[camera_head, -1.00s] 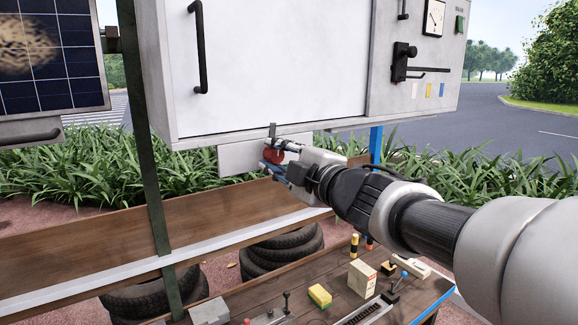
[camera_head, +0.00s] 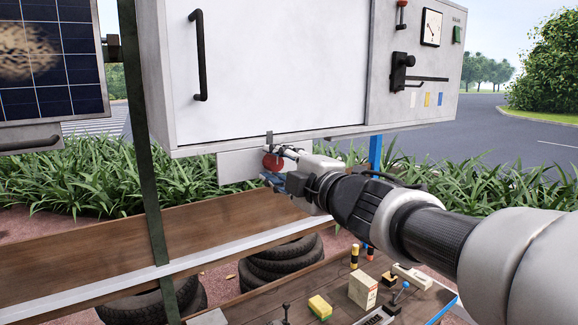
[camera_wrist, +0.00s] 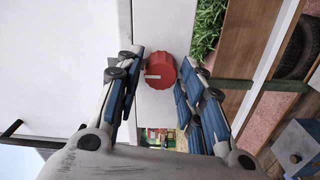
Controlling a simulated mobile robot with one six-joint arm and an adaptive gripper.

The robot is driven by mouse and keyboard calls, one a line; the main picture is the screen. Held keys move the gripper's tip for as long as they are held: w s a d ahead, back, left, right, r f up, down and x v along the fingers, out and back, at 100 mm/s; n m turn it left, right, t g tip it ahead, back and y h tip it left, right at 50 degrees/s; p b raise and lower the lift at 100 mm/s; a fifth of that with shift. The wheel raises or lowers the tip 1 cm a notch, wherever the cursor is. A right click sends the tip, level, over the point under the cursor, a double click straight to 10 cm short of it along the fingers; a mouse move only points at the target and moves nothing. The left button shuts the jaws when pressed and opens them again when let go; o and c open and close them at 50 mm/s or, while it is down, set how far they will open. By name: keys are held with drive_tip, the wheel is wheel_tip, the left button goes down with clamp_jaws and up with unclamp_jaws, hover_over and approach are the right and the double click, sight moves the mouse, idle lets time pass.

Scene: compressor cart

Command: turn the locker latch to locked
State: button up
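The locker latch appears to be the red round knob (camera_head: 272,162) on a pale plate under the white cabinet. In the wrist view the knob (camera_wrist: 161,71) shows a white pointer mark toward the left of the picture. My gripper (camera_head: 279,166) reaches in from the right at the knob. In the wrist view my gripper (camera_wrist: 158,72) is open, with one blue-padded finger on each side of the knob. A gap shows on the left finger's side; whether the right finger touches the knob I cannot tell. Part of the knob is hidden in the head view.
The white cabinet (camera_head: 270,70) with a black door handle (camera_head: 198,55) hangs just above my gripper. A control panel with a black lever (camera_head: 402,72) is at right. A wooden bench (camera_head: 245,305) with several small items lies below. A green post (camera_head: 150,180) stands left.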

drive_tip(key=shift+o, duration=1.1)
drive_tip(key=v, duration=1.2)
